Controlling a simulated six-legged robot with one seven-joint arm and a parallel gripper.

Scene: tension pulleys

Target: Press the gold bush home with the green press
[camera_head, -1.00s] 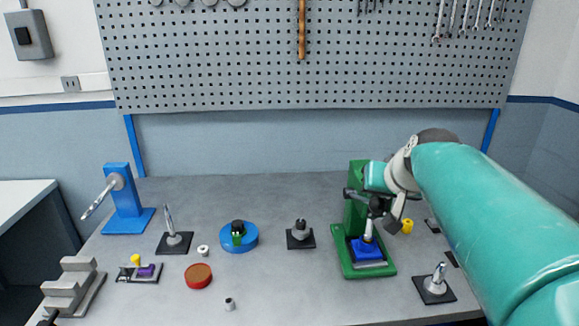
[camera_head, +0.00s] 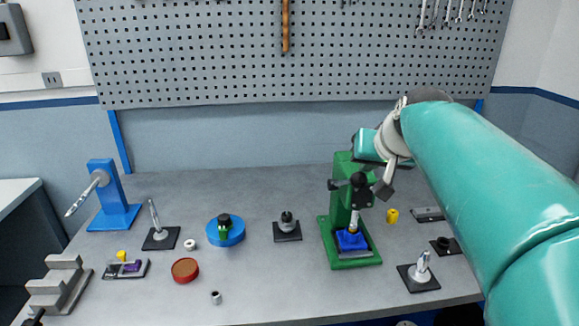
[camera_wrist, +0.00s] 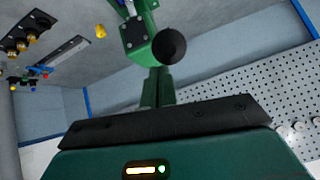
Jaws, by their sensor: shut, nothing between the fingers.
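The green press (camera_head: 340,207) stands at the right of the bench. Its silver ram (camera_head: 354,222) points down at a blue block (camera_head: 350,240) on the press base. I cannot make out the gold bush there. A lever with a black ball knob (camera_head: 359,180) sticks out at the press's front. My gripper (camera_head: 387,184) is shut and empty, right of the knob and apparently apart from it. In the wrist view the black knob (camera_wrist: 170,46) shows large in front of the green press (camera_wrist: 135,42), beyond the dark gripper edge.
A yellow cylinder (camera_head: 392,215) stands just right of the press. Black plates with a silver post (camera_head: 422,268) and a dark piece (camera_head: 446,244) lie further right. A blue round fixture (camera_head: 226,231), a red disc (camera_head: 185,269) and a blue stand (camera_head: 103,190) are left.

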